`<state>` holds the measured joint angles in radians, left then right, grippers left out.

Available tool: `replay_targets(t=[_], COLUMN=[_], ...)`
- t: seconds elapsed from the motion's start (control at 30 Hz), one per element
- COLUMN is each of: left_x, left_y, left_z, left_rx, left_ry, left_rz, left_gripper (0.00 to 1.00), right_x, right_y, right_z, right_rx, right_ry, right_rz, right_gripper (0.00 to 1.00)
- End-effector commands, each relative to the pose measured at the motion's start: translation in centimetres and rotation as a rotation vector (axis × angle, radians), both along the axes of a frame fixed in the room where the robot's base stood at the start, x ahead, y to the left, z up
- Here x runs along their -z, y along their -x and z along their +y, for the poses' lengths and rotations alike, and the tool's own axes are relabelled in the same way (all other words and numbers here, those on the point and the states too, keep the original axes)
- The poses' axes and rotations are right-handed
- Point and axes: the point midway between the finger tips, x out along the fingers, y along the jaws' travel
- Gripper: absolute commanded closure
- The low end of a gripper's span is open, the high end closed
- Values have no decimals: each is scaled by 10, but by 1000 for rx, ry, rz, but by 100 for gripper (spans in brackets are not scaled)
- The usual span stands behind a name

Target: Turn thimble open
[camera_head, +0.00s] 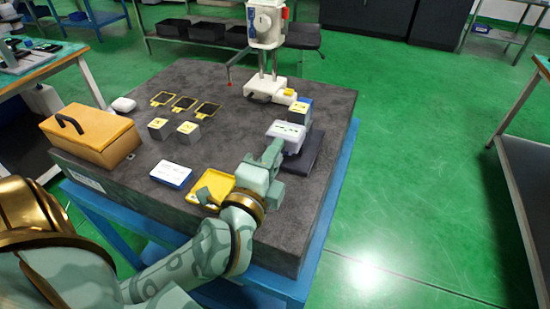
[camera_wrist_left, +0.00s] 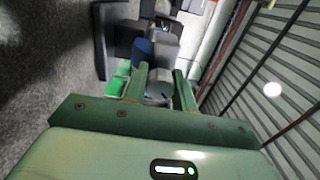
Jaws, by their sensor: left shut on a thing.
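My left gripper (camera_head: 273,153) reaches over the front right of the dark granite table, its fingers up against a light grey-white block (camera_head: 286,134). In the left wrist view the two green fingers (camera_wrist_left: 160,88) are closed around a small grey part (camera_wrist_left: 159,88), which seems to be the thimble; the fingers hide most of it. A blue part (camera_wrist_left: 143,50) and a grey part lie just beyond the fingertips. I cannot read any scale or tell how far the thimble is turned. My right gripper is not in view.
A yellow tray (camera_head: 203,194) and a blue-and-white box (camera_head: 171,174) lie left of my gripper. A wooden case (camera_head: 85,138), grey blocks (camera_head: 188,132) and yellow-edged plates (camera_head: 184,103) are farther left. A white stand (camera_head: 268,75) rises at the back.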

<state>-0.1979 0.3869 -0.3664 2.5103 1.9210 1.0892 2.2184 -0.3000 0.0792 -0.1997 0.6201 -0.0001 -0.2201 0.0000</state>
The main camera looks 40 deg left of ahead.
Motion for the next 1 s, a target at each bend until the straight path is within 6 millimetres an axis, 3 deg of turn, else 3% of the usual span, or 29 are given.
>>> replay_targets(t=[0.5,1.0], left_x=[3,3], left_y=[0,0], left_z=[0,0], left_rx=[-2,-2], left_ry=[451,665], left_rz=[-98,-151], left_gripper=[96,96], right_x=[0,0], right_y=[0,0], right_z=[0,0], right_rx=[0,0], right_ry=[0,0], right_rz=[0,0], right_gripper=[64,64])
